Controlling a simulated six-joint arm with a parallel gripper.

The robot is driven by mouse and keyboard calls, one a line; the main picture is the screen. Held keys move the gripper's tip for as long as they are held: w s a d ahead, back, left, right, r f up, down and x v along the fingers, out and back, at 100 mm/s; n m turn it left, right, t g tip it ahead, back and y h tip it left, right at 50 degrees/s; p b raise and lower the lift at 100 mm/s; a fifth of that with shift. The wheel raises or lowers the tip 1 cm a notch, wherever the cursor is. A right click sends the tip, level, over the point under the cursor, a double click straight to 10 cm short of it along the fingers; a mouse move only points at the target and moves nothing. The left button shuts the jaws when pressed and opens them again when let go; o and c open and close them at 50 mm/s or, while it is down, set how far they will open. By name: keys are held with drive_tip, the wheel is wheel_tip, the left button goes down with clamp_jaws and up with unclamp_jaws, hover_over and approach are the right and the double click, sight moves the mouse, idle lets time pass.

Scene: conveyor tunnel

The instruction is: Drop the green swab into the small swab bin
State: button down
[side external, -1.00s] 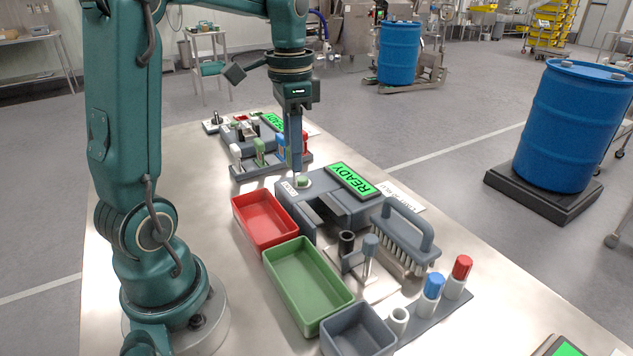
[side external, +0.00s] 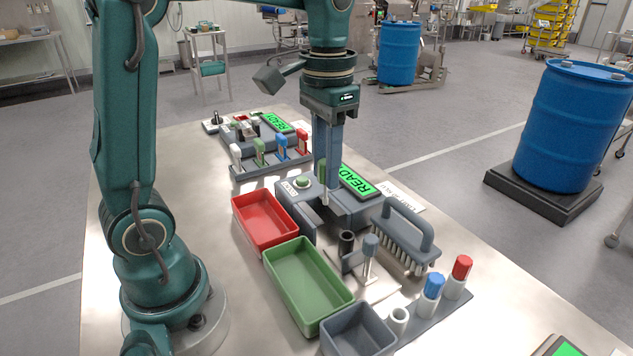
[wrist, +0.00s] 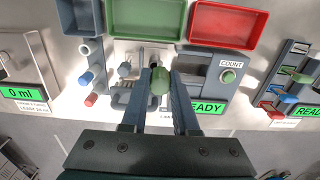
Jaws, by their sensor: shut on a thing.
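My gripper (wrist: 160,98) is shut on the green swab (wrist: 160,80), whose rounded green end shows between the fingers in the wrist view. In the side external view my gripper (side external: 326,180) points down above the grey counter device, with a bit of green between its fingers. The fingers hide most of the swab there. The small swab bin appears to be the blue-grey open box (side external: 358,332) at the front, beside the green tray. It shows at the top left of the wrist view (wrist: 80,18), away from my gripper.
A green tray (side external: 308,287) and a red tray (side external: 264,220) stand between my base and the devices. A brush (side external: 405,235), an open tube (side external: 397,322) and blue-capped and red-capped tubes (side external: 460,275) stand at right. A rack with coloured handles (side external: 270,160) is behind.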

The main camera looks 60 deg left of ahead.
idle(0.3)
drive_tip(key=shift+w+d+n, duration=0.1)
drive_tip(key=shift+n, duration=0.8)
drive_tip(key=s+d+f+m, duration=0.1)
drive_tip(key=s+d, duration=0.2)
drive_tip(key=d, duration=0.6)
drive_tip(key=s+d+f+m, duration=0.1)
drive_tip(key=s+d, duration=0.1)
drive_tip(key=d, duration=0.7)
drive_tip(key=shift+s+f, duration=0.15)
drive_tip(key=shift+f, duration=2.25)
drive_tip(key=c, duration=0.6)
unclamp_jaws()
